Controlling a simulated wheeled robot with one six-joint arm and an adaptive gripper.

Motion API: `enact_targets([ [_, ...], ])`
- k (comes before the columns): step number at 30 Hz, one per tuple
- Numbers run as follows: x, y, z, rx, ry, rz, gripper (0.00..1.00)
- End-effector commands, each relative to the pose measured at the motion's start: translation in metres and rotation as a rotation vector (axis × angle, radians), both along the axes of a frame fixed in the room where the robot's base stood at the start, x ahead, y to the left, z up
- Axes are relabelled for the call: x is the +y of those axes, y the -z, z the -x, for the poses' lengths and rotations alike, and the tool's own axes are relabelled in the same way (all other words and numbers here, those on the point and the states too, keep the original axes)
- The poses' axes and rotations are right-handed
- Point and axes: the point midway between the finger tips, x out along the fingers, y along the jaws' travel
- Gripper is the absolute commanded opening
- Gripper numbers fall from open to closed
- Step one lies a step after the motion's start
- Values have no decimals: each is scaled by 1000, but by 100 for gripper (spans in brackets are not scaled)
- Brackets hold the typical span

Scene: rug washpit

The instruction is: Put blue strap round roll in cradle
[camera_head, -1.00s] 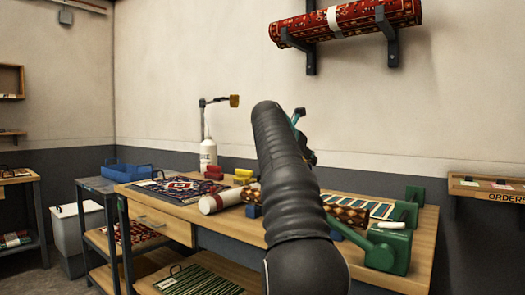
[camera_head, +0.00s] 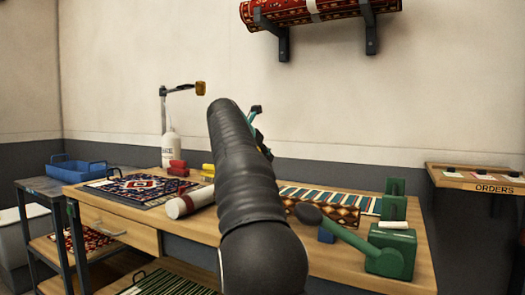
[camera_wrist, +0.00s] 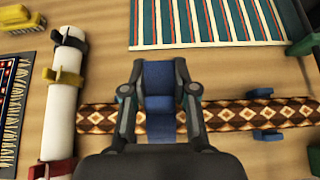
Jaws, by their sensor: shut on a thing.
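In the wrist view my gripper (camera_wrist: 159,98) is shut on the blue strap (camera_wrist: 158,75), which sits between the two fingers. The brown diamond-patterned roll (camera_wrist: 232,115) runs left to right beneath and shows on both sides of my gripper. The strap crosses over the roll's line; I cannot tell whether it touches or encloses it. Blue blocks (camera_wrist: 268,134) stand on both sides of the roll at the right, like cradle supports. In the head view the roll (camera_head: 335,216) and a blue block (camera_head: 326,235) show right of my arm, which mostly hides my gripper (camera_head: 262,140).
A white roll (camera_wrist: 63,90) with yellow and red pieces lies at the left. A striped rug (camera_wrist: 200,22) lies behind. A green long-handled device (camera_head: 390,250) stands at the bench's right end, and a white bottle (camera_head: 170,149) at the back. Bare wood (camera_wrist: 110,65) shows between the rolls.

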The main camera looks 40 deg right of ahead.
Motion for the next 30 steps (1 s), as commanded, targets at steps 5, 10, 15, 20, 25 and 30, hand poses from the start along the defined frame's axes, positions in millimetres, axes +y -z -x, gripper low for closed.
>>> enact_targets([
  [5, 1, 15, 0, 1, -1, -1, 4],
  [10, 0, 28, 0, 0, -1, -1, 4],
  [15, 1, 38, 0, 0, 0, -1, 4],
  [20, 0, 49, 0, 1, -1, -1, 4],
  [25, 0, 60, 0, 0, 0, -1, 4],
  [30, 0, 72, 1, 1, -1, -1, 4],
])
